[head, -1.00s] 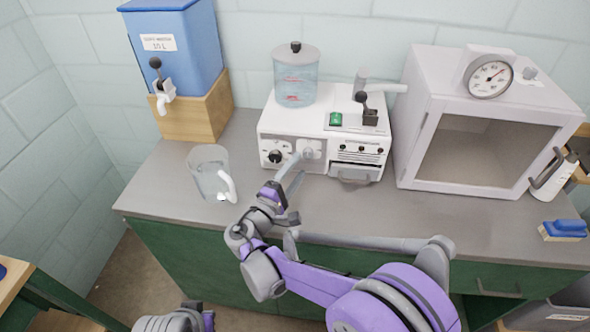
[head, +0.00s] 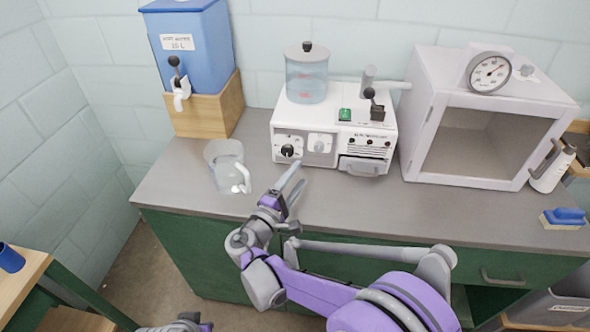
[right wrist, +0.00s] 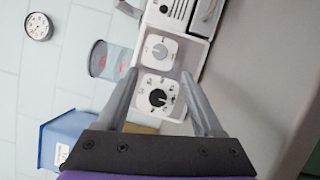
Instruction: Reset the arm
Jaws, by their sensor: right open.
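My right gripper (head: 291,186) is in the head view, in front of the white machine (head: 330,118) and above the front part of the counter. Its fingers are apart and nothing is between them. In the right wrist view the open fingers (right wrist: 166,92) frame the machine's front panel, with a black knob (right wrist: 157,97) between them in the picture; the gripper does not touch it. A grey knob (right wrist: 160,50) sits beside it. My left gripper (head: 190,325) shows only in part at the bottom edge, and its jaws cannot be made out.
A clear jug (head: 222,168) stands on the counter (head: 350,206), left of my right gripper. A blue water tank (head: 190,48) is at the back left. A white chamber with a gauge (head: 423,110) is at right, with a blue brush (head: 565,217) nearby.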

